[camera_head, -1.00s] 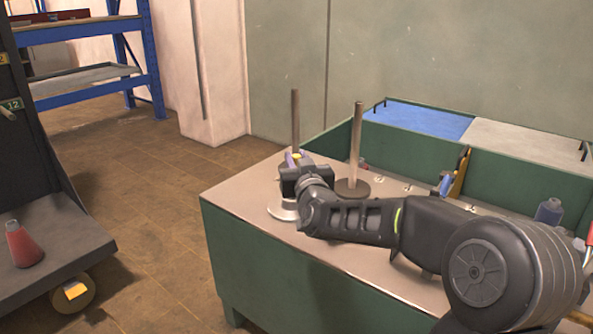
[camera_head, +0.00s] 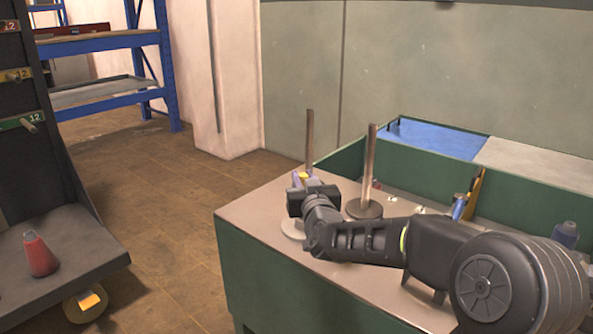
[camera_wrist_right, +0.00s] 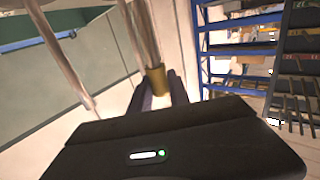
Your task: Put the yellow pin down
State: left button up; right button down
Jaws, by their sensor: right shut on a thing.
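The yellow pin (camera_head: 303,176) shows as a small yellow patch between the fingers of my right gripper (camera_head: 302,180). In the right wrist view its yellow end (camera_wrist_right: 156,82) sits between the two dark fingers (camera_wrist_right: 160,92), which are shut on it. The gripper is over the left end of the bench top (camera_head: 265,208), beside the rear upright rod (camera_head: 309,138). The gripper hides much of the pin, and I cannot tell whether it touches anything below. My left gripper is not in view.
A second upright rod (camera_head: 370,160) on a dark round base (camera_head: 364,208) stands just right of the gripper. A pale disc (camera_head: 291,228) lies below the gripper. Green box walls (camera_head: 425,180) rise behind my arm.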

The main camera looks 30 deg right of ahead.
pick_arm(q)
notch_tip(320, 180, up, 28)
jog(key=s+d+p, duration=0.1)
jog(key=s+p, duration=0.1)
jog(key=p, duration=2.4)
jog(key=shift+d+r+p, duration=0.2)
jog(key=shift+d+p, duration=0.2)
pick_arm(e)
jog(key=a+r+n+y, duration=0.2)
jog(key=a+r+y, duration=0.1)
jog(key=a, duration=0.9)
jog(key=s+a+r+n+t+y, duration=0.1)
jog(key=a+r+n+y, duration=0.1)
jog(key=a, duration=1.1)
jog(key=shift+s+r+n+y, duration=0.15)
jog(key=shift+r+n+y, duration=0.15)
jog(key=shift+r+y, duration=0.6)
jog(key=shift+f, duration=0.15)
